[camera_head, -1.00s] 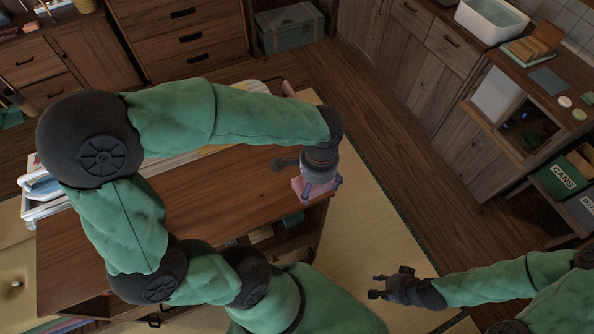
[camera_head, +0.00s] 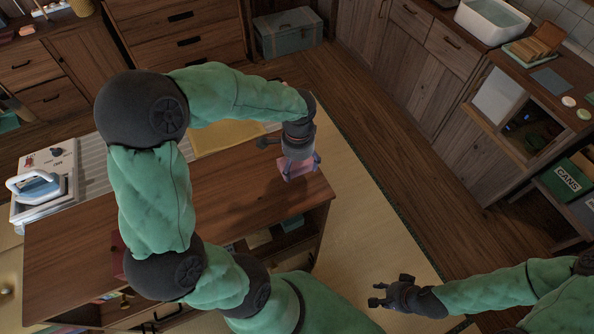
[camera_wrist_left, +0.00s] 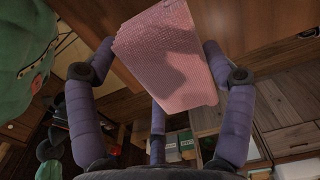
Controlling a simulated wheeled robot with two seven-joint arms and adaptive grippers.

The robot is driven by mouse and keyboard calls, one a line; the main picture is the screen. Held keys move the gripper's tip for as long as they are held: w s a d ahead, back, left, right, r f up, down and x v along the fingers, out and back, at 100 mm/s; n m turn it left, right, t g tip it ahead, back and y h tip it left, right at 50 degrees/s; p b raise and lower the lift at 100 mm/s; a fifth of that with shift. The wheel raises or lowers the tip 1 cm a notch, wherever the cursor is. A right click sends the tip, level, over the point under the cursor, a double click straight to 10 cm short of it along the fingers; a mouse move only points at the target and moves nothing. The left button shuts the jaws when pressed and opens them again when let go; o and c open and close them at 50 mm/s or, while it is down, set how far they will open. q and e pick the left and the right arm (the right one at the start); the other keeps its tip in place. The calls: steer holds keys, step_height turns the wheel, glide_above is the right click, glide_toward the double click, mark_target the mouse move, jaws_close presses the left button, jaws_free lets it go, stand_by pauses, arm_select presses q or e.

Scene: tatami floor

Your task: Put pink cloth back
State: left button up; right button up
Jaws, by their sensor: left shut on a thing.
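The pink cloth (camera_head: 296,170) is a folded, waffle-textured piece. My left gripper (camera_head: 298,162) is shut on it at the right end of the wooden cabinet top (camera_head: 225,215). In the left wrist view the cloth (camera_wrist_left: 170,55) sits between the fingers (camera_wrist_left: 160,75), its folded layers showing along the left edge. Whether the cloth touches the cabinet top or hangs just above it, I cannot tell. My right gripper (camera_head: 378,292) is open and empty, low over the floor on the right.
A yellow cloth (camera_head: 225,137) lies behind my left arm. Open shelves with small items (camera_head: 262,238) are in the cabinet's front. Tatami (camera_head: 350,225) lies to the right.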

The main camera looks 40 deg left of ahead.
mark_target(297, 168)
arm_select(q)
steer(key=shift+w+a+f, duration=0.3)
steer(key=shift+a+f, duration=0.1)
steer(key=shift+f, duration=0.3)
steer(key=shift+w+a+f+b, duration=0.1)
steer(key=shift+f+b, duration=0.55)
steer(key=shift+f, duration=0.85)
steer(key=shift+f, duration=0.25)
steer(key=o, duration=1.1)
steer(key=shift+r, duration=0.2)
steer(key=shift+r, duration=0.35)
step_height(297, 168, up, 11)
steer(key=p, duration=0.3)
steer(key=shift+r, duration=0.2)
